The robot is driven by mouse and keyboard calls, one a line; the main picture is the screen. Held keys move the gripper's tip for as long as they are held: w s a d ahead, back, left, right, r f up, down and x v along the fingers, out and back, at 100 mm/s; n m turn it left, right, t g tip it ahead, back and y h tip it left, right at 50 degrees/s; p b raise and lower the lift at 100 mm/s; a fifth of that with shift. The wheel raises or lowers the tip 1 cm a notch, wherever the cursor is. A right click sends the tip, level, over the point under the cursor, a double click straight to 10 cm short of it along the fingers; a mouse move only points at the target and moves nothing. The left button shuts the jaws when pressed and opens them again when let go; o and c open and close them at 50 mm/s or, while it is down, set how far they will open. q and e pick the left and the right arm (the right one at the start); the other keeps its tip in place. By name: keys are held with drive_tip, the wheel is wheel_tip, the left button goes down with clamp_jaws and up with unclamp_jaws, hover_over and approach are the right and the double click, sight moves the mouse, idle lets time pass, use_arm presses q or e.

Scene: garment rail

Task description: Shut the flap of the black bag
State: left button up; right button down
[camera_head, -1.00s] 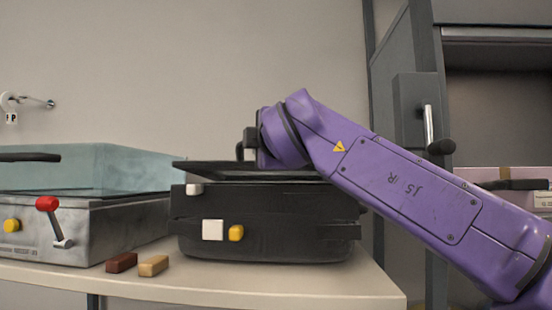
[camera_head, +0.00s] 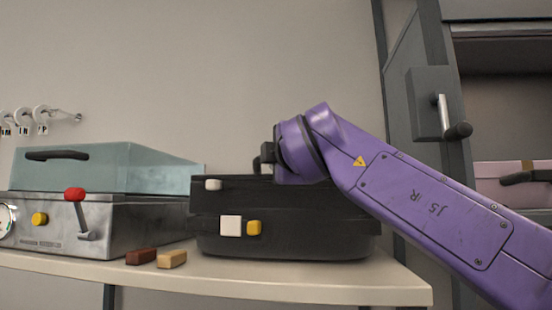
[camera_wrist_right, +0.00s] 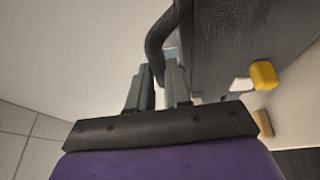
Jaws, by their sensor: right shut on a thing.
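The black bag (camera_head: 310,240) stands on the table, with a white square and a yellow knob on its front. Its flap (camera_head: 238,182) lies low along the top, with no clear gap visible at the front. In the wrist view, the bag's dark side (camera_wrist_right: 225,40) is at the upper right. My right gripper (camera_head: 262,160) is at the top of the bag, partly hidden by my purple arm. In the wrist view my right gripper (camera_wrist_right: 161,75) is shut on a curved dark handle (camera_wrist_right: 158,42). My left gripper is out of view.
A metal box with a teal lid (camera_head: 110,168) and a red-tipped lever (camera_head: 75,195) stands left of the bag. Brown (camera_head: 141,256) and tan (camera_head: 172,259) blocks lie near the table's front edge (camera_head: 290,290). A grey cabinet (camera_head: 432,100) is at the right.

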drive_tip(key=c, duration=1.4)
unclamp_jaws()
drive_tip(key=shift+w+a+f, duration=0.1)
drive_tip(key=shift+w+f, duration=0.05)
drive_tip(key=shift+f, duration=0.35)
drive_tip(key=o, duration=0.3)
drive_tip(key=shift+w, duration=0.1)
drive_tip(key=shift+o, duration=0.2)
drive_tip(key=shift+r, duration=0.15)
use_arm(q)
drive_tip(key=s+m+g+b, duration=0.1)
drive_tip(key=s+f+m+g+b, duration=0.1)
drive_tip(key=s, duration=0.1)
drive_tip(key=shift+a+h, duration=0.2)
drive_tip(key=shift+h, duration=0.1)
use_arm(e)
drive_tip(key=v, duration=1)
drive_tip(key=shift+s, duration=0.35)
